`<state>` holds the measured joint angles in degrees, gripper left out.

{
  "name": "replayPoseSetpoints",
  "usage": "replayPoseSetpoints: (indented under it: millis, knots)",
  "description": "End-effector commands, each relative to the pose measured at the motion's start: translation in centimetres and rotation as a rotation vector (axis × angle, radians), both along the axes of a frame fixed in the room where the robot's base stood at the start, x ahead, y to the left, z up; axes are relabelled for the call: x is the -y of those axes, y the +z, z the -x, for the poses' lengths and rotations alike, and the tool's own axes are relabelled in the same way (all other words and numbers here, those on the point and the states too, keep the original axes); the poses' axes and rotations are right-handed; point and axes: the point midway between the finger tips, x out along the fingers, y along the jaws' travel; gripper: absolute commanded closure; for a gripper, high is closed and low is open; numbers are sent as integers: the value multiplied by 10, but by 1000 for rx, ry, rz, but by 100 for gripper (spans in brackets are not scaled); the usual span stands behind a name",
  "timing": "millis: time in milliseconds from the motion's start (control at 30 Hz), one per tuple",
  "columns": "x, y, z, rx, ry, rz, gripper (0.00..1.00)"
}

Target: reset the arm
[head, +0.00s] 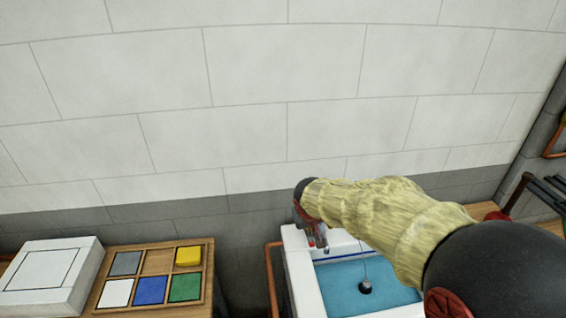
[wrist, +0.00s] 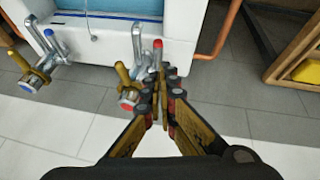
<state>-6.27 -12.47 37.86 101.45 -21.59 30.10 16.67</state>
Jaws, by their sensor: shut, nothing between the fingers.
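My gripper (wrist: 158,80) is shut and empty in the wrist view, its fingertips close together. It is beside the red-marked tap (wrist: 142,60) of the white basin; I cannot tell whether they touch. The blue-marked tap (wrist: 45,55) stands to the left, clear of the fingers. In the head view my arm, in a yellowish sleeve, reaches across the basin (head: 300,280), and my gripper is mostly hidden behind it.
The basin holds blue water (head: 345,285) and a black plug (head: 365,287) on a chain. A copper pipe (head: 271,285) runs beside it. At left are a wooden tray (head: 211,262) of coloured blocks and a white box (head: 45,275).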

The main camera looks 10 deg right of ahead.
Motion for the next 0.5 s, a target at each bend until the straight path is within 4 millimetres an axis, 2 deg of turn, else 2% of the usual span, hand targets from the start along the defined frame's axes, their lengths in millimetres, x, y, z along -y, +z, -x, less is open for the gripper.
replayPoseSetpoints:
  millis: [100,233,333,500]
  knots:
    - [1,-2,3,-18,18,14,100]
    - [4,-19,32,-103,26,22,100]
    - [4,-18,72,-174,27,14,100]
    - [7,20,146,-221,11,-33,100]
